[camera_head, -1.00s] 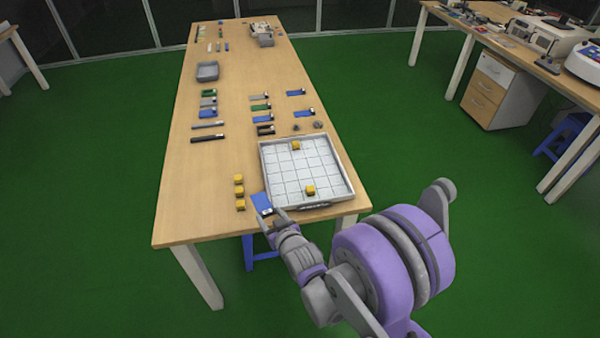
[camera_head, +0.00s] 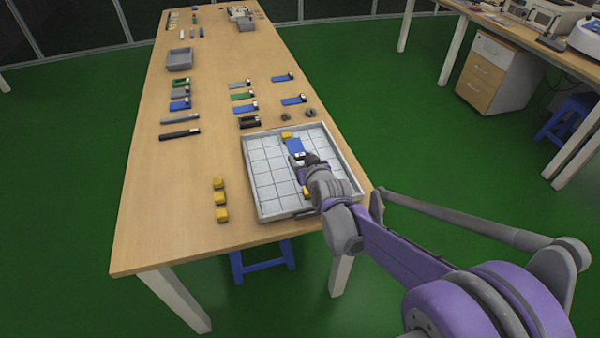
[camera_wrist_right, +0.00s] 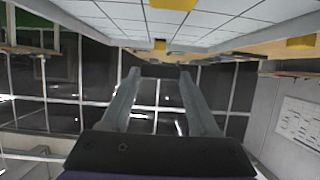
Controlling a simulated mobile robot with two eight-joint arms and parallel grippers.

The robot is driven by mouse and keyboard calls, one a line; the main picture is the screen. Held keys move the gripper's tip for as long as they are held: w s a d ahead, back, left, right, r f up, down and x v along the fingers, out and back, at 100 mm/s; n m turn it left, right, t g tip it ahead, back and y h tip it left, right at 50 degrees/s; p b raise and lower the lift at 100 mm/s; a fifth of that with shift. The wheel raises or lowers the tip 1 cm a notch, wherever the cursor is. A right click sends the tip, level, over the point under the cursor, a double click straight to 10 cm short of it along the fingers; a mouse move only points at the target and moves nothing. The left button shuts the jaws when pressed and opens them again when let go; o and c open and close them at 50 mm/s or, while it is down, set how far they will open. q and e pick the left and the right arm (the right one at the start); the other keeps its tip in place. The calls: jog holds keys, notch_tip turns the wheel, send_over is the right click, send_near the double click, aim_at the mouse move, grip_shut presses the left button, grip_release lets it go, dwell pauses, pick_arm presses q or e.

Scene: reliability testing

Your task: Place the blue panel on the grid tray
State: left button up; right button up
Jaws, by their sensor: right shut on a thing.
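The blue panel (camera_head: 294,145), with a white and black end, is over the upper right part of the grid tray (camera_head: 262,187) in the head view. My right gripper (camera_head: 304,159) is shut on its near end. I cannot tell from these views whether the panel touches the tray. In the right wrist view, the gripper's two fingers (camera_wrist_right: 160,75) stand apart, with a dark thin band between the tips. The white tray grid (camera_wrist_right: 225,18) fills the top of that view. My left gripper is not in view.
One yellow block (camera_head: 286,134) is at the tray's far side; another (camera_head: 305,190) is partly hidden by my right arm. Several yellow blocks (camera_head: 220,198) stand left of the tray. Coloured panels (camera_head: 245,108) lie beyond it. The table's near left (camera_head: 165,230) is clear.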

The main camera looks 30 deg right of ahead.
jog(key=shift+f+b, duration=0.8)
jog(key=shift+f, duration=2.3)
jog(key=shift+f, duration=0.1)
jog(key=o, duration=1.3)
jog(key=shift+o, duration=0.2)
jog(key=shift+r, duration=0.25)
jog(key=p+v, duration=0.3)
jog(key=v, duration=0.9)
jog(key=shift+f, duration=0.1)
jog(key=s+a+f+n+g+y, duration=0.1)
jog(key=s+a+f+g, duration=0.2)
jog(key=s+a, duration=0.3)
jog(key=s+a+f+n+g+y, duration=0.1)
jog(key=s+a+g, duration=0.4)
jog(key=s, duration=0.9)
notch_tip(320, 180, down, 2)
jog(key=shift+a+f+n+y, duration=0.1)
jog(key=shift+a+n+y, duration=0.2)
jog(key=shift+a+y, duration=0.35)
